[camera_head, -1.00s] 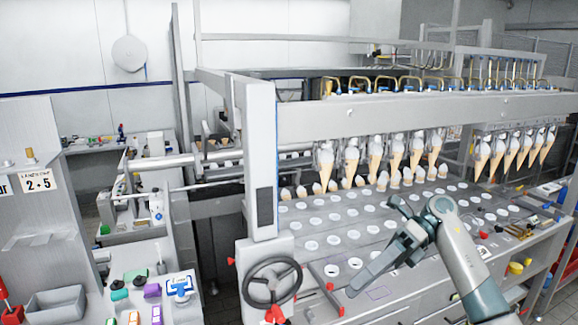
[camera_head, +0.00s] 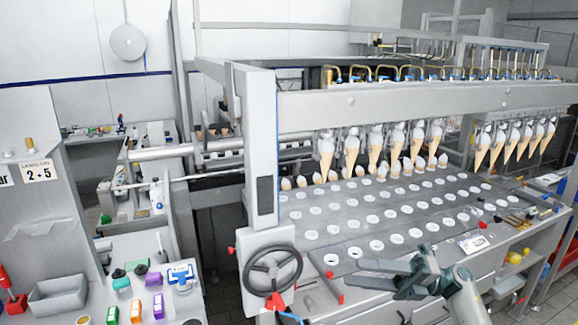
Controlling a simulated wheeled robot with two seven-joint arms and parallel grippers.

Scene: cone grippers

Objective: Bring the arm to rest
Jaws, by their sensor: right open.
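My right arm comes in from the bottom right. Its gripper (camera_head: 372,277) is open and empty, with its fingers pointing left. In the picture it lies over the front edge of the perforated machine table (camera_head: 350,215). I cannot tell how far above the table it is. My left gripper is not in view.
A row of ice cream cones (camera_head: 376,150) hangs under the machine beam (camera_head: 345,108). A handwheel (camera_head: 272,275) is at the machine's front left. A side bench at the left holds a grey bin (camera_head: 58,297) and a blue-and-white item (camera_head: 181,275).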

